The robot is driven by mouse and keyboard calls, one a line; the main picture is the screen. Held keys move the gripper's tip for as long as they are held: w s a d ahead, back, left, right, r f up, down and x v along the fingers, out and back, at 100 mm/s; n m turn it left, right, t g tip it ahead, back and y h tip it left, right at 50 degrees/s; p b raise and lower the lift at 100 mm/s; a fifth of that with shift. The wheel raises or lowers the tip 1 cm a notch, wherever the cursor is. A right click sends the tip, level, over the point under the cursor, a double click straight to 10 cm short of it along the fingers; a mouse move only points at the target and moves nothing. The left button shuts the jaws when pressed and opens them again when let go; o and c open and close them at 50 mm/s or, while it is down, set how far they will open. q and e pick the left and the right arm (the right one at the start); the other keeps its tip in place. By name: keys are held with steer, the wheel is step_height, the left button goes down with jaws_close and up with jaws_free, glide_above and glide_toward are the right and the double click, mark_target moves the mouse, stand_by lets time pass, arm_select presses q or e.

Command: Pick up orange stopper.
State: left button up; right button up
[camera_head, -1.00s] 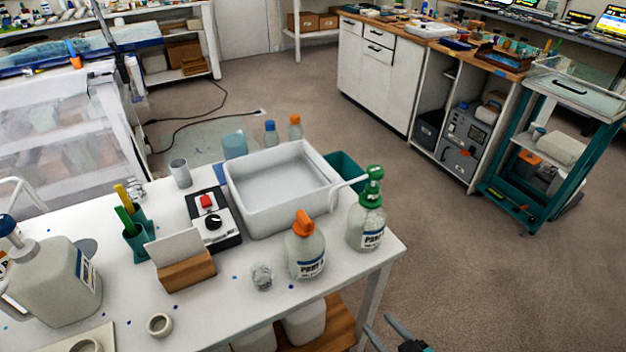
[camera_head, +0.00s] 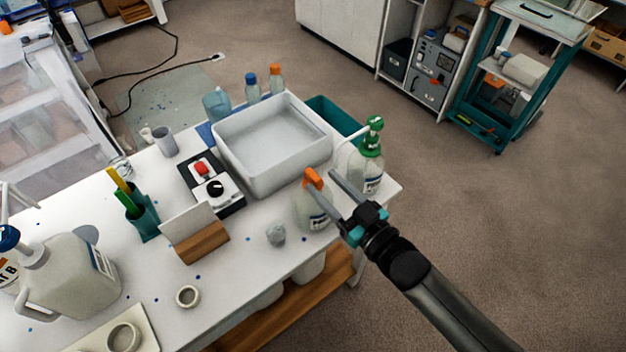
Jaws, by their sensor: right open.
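The orange stopper (camera_head: 313,178) sits on top of a translucent bottle (camera_head: 311,210) near the right end of the white table. My right gripper (camera_head: 334,184) reaches in from the lower right, its jaws open. Its fingertips are close beside the stopper and partly in front of the bottle. I cannot tell whether a finger touches the stopper. Part of the bottle and its label is hidden behind the gripper. My left gripper is not in view.
A bottle with a green pump top (camera_head: 371,155) stands just right of my fingers. A white tub (camera_head: 272,180) is behind the stopper. Two more small bottles (camera_head: 252,88) stand beyond the tub.

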mark_target(307, 169)
steer(key=shift+s+a+r+x, duration=0.1)
steer(key=shift+x, duration=1.05)
steer(key=shift+s+a+r+x, duration=0.1)
steer(key=shift+x, duration=1.05)
steer(key=shift+s+a+r+x, duration=0.1)
steer(key=shift+a+r+x, duration=0.05)
steer(key=shift+x, duration=1)
jaws_close()
